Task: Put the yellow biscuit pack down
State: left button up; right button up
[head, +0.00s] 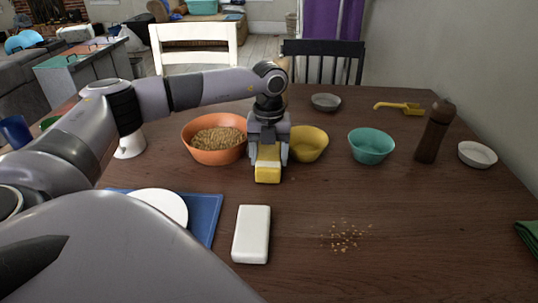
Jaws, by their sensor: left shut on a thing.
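The yellow biscuit pack (268,173) is a small yellow block with a pale band. My left gripper (268,155) is shut on it, pointing down over the table's middle. The pack is between the orange bowl and the yellow bowl in the picture, nearer to me than both. I cannot tell whether its underside touches the wooden table (400,210). My right gripper is not in view.
An orange bowl (203,154) of grain and a yellow bowl (312,144) stand close beside the gripper. A white block (251,234), blue mat (207,209) with white plate (162,204), and crumbs (346,236) lie nearer. A teal bowl (371,147) and brown mill (434,133) stand right.

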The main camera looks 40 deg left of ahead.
pick_arm(q)
jog(key=shift+f, duration=0.1)
jog(key=o, duration=0.8)
jog(key=shift+o, duration=0.3)
